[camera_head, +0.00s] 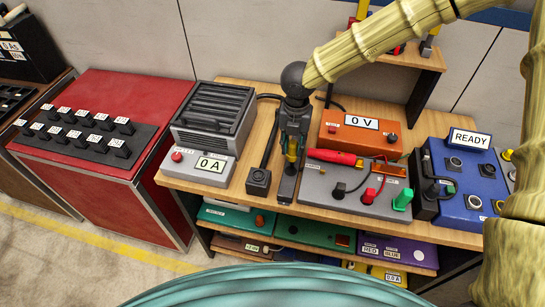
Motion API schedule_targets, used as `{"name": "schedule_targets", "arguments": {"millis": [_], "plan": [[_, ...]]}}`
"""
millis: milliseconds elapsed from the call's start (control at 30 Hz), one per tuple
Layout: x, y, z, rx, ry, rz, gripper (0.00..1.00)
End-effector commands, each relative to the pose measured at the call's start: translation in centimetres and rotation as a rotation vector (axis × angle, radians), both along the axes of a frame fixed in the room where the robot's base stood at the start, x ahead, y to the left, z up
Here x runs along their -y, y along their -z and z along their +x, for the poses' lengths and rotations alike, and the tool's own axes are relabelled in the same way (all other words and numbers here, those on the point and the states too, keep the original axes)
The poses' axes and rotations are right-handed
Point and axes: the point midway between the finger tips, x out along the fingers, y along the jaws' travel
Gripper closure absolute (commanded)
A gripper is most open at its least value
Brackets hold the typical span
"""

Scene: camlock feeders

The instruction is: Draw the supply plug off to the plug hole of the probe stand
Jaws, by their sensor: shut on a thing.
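My gripper (288,180) points down over the wooden bench, just left of a grey panel (318,191). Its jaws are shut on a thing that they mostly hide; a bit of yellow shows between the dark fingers. I cannot tell for certain that this is the supply plug. The grey panel, likely the probe stand, carries a red probe (335,158), a black plug (339,190), a red plug (370,195) and a green plug (403,199). I cannot make out an empty plug hole. An orange box (335,138) behind it reads 0 V.
Left on the bench (233,184) stand a grey box (206,170) reading 0 A and a small black block (258,181) with a cable. A blue box (480,180) reading READY stands right. A red cabinet (110,190) is farther left. Boxes fill the lower shelf.

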Motion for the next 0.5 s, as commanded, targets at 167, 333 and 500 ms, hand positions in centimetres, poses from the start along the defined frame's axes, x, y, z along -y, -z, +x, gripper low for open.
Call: {"name": "schedule_targets", "arguments": {"millis": [167,333,500], "plan": [[0.0,0.8,0.0,0.000,0.000,0.000,1.00],[0.0,1.9,0.0,-0.001,0.000,-0.001,1.00],[0.0,3.2,0.0,-0.001,0.000,-0.001,1.00]]}}
